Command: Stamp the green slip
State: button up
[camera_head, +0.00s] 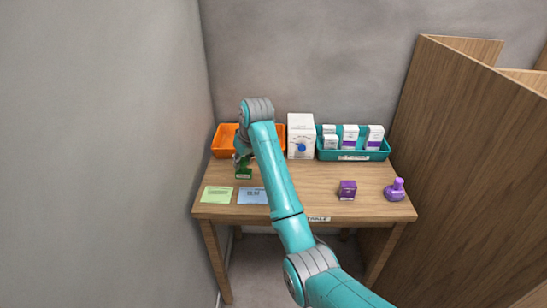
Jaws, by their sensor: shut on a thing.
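The green slip (217,194) lies flat at the left front of the wooden table. My gripper (242,163) points down behind it and to its right, partly hidden by my own arm. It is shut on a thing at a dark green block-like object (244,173). I cannot tell whether that object is a stamp or a box, or whether it touches the table. A purple stamp with a round knob (396,190) stands upright at the table's right side. A small purple box (347,190) stands to the left of that stamp.
A blue slip (251,196) lies right of the green slip, partly behind my arm. An orange bin (224,142), a white box with a blue dot (300,137) and a teal tray (352,155) of cartons line the back. Wooden partitions (465,150) stand at the right.

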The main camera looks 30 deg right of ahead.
jog(key=w+a+f, duration=0.1)
jog(key=w+a, duration=0.3)
jog(key=a, duration=0.6)
send_over(216, 198)
jog(key=shift+f, duration=3.05)
jog(key=shift+f, duration=0.55)
notch_tip(216, 198, up, 7)
dwell(0.5)
